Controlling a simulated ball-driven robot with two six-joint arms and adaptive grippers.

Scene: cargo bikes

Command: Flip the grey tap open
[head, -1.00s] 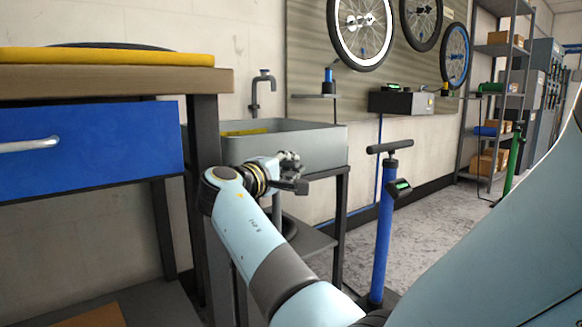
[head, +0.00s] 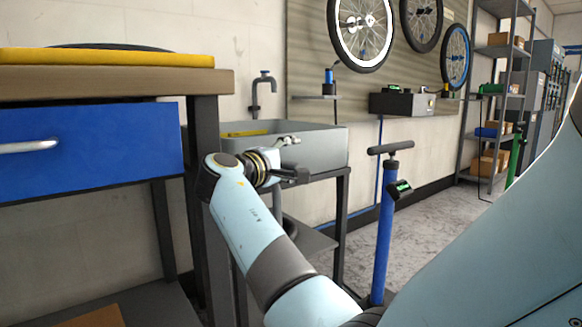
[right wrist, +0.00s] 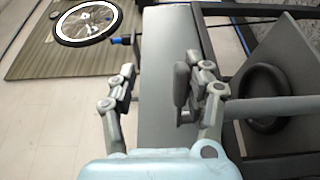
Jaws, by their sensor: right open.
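A grey lever-like handle (right wrist: 182,85), apparently the grey tap, shows in the right wrist view in front of the sink wall (right wrist: 160,60). My right gripper (right wrist: 165,95) is open around it, one finger on each side. The handle is much nearer the finger on the picture's right; I cannot tell whether they touch. In the head view my right gripper (head: 292,157) is at the front of the grey sink (head: 325,150), where the handle is hard to make out. A dark grey gooseneck spout (head: 256,95) with a blue top stands behind the sink. My left gripper is out of view.
A workbench with a blue drawer (head: 90,150) stands close on the left. A blue floor pump (head: 384,235) stands right of the sink. A drain pipe (right wrist: 270,108) runs below the sink, near a black round object (right wrist: 265,78). Open floor lies further right.

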